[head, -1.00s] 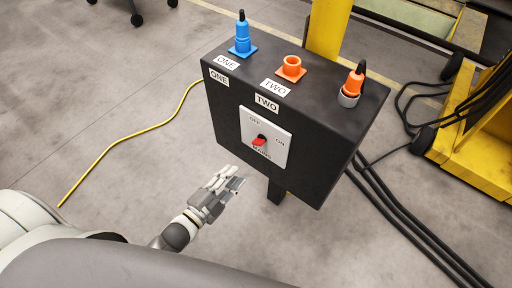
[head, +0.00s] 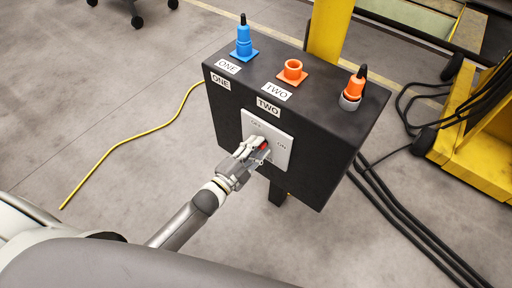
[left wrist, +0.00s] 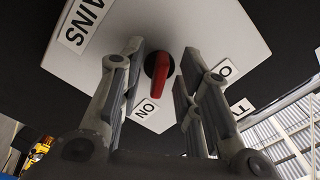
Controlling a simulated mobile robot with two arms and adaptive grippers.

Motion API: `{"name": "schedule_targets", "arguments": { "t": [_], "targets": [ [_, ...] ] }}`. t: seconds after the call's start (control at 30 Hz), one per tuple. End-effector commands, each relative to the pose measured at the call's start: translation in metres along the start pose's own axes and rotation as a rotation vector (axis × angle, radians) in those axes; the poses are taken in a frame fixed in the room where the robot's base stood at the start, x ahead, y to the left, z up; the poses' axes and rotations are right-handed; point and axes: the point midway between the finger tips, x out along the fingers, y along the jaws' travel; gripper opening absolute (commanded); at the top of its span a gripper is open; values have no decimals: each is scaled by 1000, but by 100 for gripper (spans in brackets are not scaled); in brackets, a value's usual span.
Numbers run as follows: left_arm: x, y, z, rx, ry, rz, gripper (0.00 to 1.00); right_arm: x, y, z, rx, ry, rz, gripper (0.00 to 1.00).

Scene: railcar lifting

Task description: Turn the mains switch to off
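The mains switch is a red handle on a black round base, on a white plate (head: 279,133) on the front of a dark box (head: 325,160). In the head view its red handle (head: 263,145) is partly hidden by my left gripper (head: 256,148). In the left wrist view the red handle (left wrist: 163,76) shows between the two open fingers of my left gripper (left wrist: 160,85), with a gap on both sides. The ON label (left wrist: 148,107) is close to one end of the handle. My right gripper is not in view.
On the box top stand a blue plug (head: 243,40) in socket ONE, an empty orange socket (head: 292,71) and an orange plug (head: 355,84). A yellow cable (head: 130,147) lies on the floor. Black cables (head: 400,215) run at right beside yellow equipment (head: 470,140).

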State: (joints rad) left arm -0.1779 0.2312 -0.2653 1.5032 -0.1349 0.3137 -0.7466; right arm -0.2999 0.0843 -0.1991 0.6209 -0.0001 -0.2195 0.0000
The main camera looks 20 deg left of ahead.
Motion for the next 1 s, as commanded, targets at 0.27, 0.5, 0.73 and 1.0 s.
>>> {"name": "schedule_targets", "arguments": {
  "t": [0.27,0.5,0.73,1.0],
  "targets": [
    [0,0,0,0,0,1,26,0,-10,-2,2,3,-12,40],
    [0,0,0,0,-1,1,0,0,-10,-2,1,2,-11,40],
    [0,0,0,-6,-1,1,0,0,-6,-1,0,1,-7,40],
    [0,0,0,-95,-1,2,0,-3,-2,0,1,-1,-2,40]
  ]
}}
